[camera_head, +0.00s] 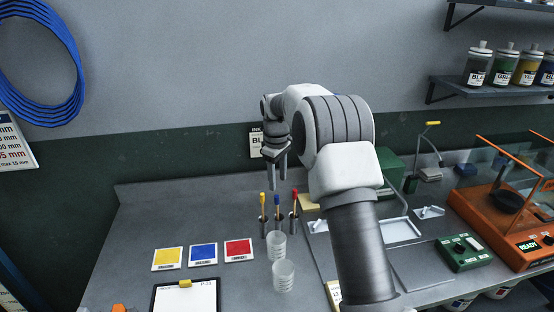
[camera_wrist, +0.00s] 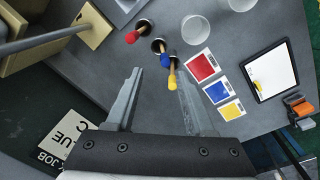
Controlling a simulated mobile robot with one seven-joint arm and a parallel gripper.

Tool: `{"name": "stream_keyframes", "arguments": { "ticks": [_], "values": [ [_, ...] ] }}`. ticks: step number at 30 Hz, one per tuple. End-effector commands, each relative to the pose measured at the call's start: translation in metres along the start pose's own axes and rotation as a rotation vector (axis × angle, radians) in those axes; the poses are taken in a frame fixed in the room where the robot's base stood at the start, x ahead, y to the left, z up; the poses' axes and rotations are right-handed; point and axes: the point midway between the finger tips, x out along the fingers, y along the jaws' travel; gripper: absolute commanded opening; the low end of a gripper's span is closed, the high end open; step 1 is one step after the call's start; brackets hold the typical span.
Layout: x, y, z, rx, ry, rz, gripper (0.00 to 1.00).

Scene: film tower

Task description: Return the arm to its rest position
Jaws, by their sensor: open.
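My gripper (camera_head: 278,178) is open and empty in the head view. It hangs in the air above the back of the bench, over the holders with colour-tipped sticks. In the wrist view my gripper's two fingers (camera_wrist: 158,92) stand apart with nothing between them. My grey and white arm reaches up from the front and bends left at the top. The yellow-tipped stick (camera_wrist: 172,78), the blue-tipped stick (camera_wrist: 161,47) and the red-tipped stick (camera_wrist: 134,37) each stand in a dark holder beyond the fingertips.
Two clear beakers (camera_head: 284,276) stand before the sticks. Yellow (camera_head: 167,258), blue (camera_head: 203,254) and red (camera_head: 238,250) cards lie left, with a clipboard (camera_head: 170,298) in front. A green control box (camera_head: 462,252) and an orange machine (camera_head: 505,215) stand right. A shelf (camera_head: 490,90) holds bottles.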

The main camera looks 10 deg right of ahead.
Motion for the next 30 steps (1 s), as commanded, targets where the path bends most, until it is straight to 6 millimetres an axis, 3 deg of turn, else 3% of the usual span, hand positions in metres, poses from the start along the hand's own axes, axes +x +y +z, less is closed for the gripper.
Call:
{"name": "stream_keyframes", "arguments": {
  "ticks": [6, 12, 30],
  "values": [
    [-0.050, 0.000, -0.001, 0.000, 0.003, 0.002, 0.53],
    [-0.073, 0.000, 0.000, -0.001, 0.001, 0.000, 0.53],
    [-0.079, 0.000, 0.000, -0.001, 0.000, -0.001, 0.53]
  ]
}}
